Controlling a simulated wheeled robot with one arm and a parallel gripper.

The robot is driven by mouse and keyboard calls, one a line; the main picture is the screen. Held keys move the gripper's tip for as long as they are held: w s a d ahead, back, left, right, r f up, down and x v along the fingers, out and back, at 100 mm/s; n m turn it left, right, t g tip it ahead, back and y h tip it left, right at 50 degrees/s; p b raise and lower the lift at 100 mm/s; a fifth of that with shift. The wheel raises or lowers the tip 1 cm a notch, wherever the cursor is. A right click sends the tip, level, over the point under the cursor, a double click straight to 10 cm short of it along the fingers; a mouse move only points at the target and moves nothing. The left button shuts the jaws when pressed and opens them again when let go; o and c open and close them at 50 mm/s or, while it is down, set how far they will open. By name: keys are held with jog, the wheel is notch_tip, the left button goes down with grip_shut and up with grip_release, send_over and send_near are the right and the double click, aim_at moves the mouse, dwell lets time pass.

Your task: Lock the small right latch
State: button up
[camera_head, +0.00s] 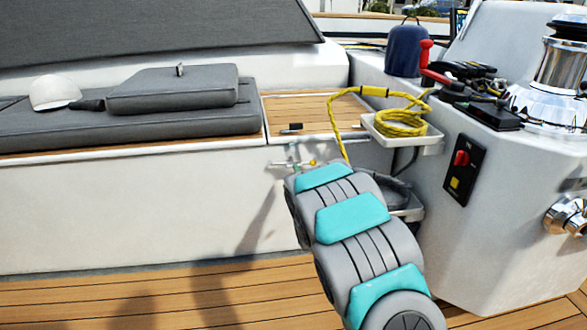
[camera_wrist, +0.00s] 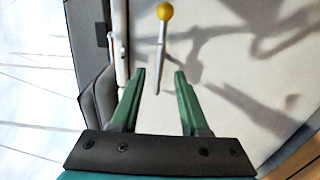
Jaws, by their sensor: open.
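The small latch shows as a thin metal rod (camera_wrist: 160,60) with a yellow ball (camera_wrist: 165,11) on its end in the wrist view. Its yellow ball also shows in the head view (camera_head: 312,162), on the white bench front just below the seat edge, with the rod roughly level. My gripper (camera_wrist: 160,72) is open, with its two green fingers on either side of the rod's line. The ball lies beyond the fingertips. I see no contact. In the head view my arm hides much of the area below the latch.
A tray (camera_head: 433,146) with a coiled yellow rope (camera_head: 402,122) stands right of the latch, close to my arm. A dark handle (camera_head: 291,128) lies on the wooden seat panel (camera_head: 305,107) above. Grey cushions (camera_head: 180,90) and a white cap (camera_head: 54,93) are at left.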

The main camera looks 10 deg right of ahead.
aim_at(293, 162)
jog(key=shift+w, duration=3.55)
grip_shut()
jog(key=shift+f, duration=0.15)
